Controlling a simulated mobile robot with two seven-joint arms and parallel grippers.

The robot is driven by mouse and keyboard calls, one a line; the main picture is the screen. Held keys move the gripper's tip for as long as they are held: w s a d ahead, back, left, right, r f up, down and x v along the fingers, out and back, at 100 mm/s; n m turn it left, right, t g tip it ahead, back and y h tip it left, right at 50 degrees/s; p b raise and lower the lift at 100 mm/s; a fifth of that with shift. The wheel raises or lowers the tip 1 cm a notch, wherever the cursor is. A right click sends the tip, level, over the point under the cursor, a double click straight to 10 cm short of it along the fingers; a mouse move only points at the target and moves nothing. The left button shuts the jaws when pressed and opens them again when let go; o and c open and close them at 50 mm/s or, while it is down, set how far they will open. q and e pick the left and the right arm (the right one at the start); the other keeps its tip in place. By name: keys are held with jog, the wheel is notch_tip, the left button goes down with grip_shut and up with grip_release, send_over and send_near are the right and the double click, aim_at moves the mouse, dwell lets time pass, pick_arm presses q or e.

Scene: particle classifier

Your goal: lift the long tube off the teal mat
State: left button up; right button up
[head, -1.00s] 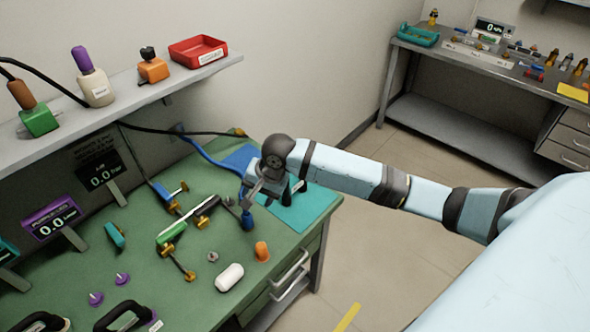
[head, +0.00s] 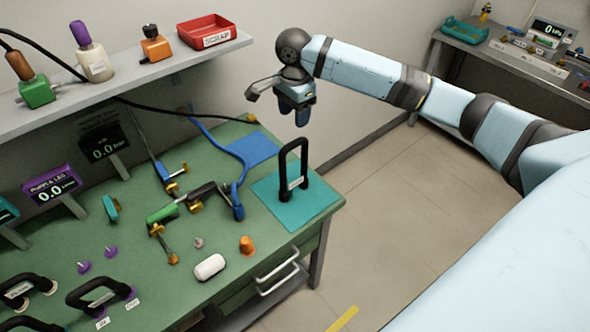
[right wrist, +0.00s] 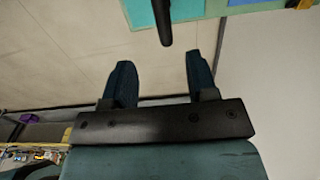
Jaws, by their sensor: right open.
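The long tube (head: 304,158) is a tall black arch with a white label. It stands upright on the teal mat (head: 275,208) at the bench's right end. My right gripper (head: 297,112) is open and empty, above and behind the tube in the head view, pointing down and apart from it. In the right wrist view the two dark fingers (right wrist: 160,80) are spread with nothing between them. Part of the black tube (right wrist: 163,22) shows beyond them, with the teal mat (right wrist: 188,10) at the top edge. My left gripper is not in view.
A blue mat (head: 250,148) and a blue tube (head: 232,152) lie behind the teal mat. Green and brass fittings (head: 165,213), a white capsule (head: 210,267) and an orange cap (head: 246,245) lie left of it. A shelf (head: 130,72) overhangs the bench's back.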

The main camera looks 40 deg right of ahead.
aim_at(294, 142)
notch_tip(294, 142, down, 8)
jog(key=shift+r, duration=0.25)
jog(key=f+p, duration=0.1)
jog(key=f, duration=0.4)
jog(key=shift+w+f, duration=0.1)
jog(key=shift+w, duration=0.1)
grip_shut()
